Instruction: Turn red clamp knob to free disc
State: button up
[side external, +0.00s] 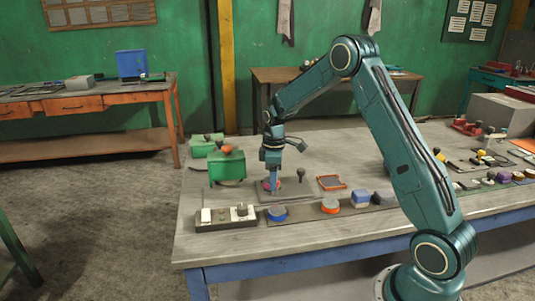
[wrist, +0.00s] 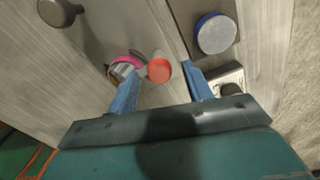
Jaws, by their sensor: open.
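The red clamp knob (wrist: 159,70) shows in the wrist view between the blue fingertips of my gripper (wrist: 160,78). My gripper is open, with one finger on each side of the knob; I cannot tell whether either touches it. A disc with a pink rim (wrist: 124,64) lies just left of the knob, partly hidden by the left finger. In the side view, my gripper (side external: 272,182) points down over a dark plate (side external: 290,194) on the table, and its fingers mostly hide the knob and disc.
A dark round-topped knob (side external: 300,174) stands right of my gripper. A blue-topped disc (side external: 277,213) and an orange-rimmed disc (side external: 330,205) lie on a strip in front.

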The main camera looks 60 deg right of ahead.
jog(key=shift+c, duration=0.4)
jog(key=c, duration=0.9)
jog(key=shift+m, duration=0.3)
jog(key=m, duration=0.4)
jog(key=shift+d, duration=0.1)
jog(key=m, duration=0.4)
jog(key=shift+m, duration=0.4)
jog(key=m, duration=0.4)
jog(key=shift+d+m, duration=0.1)
jog(key=shift+m, duration=2.2)
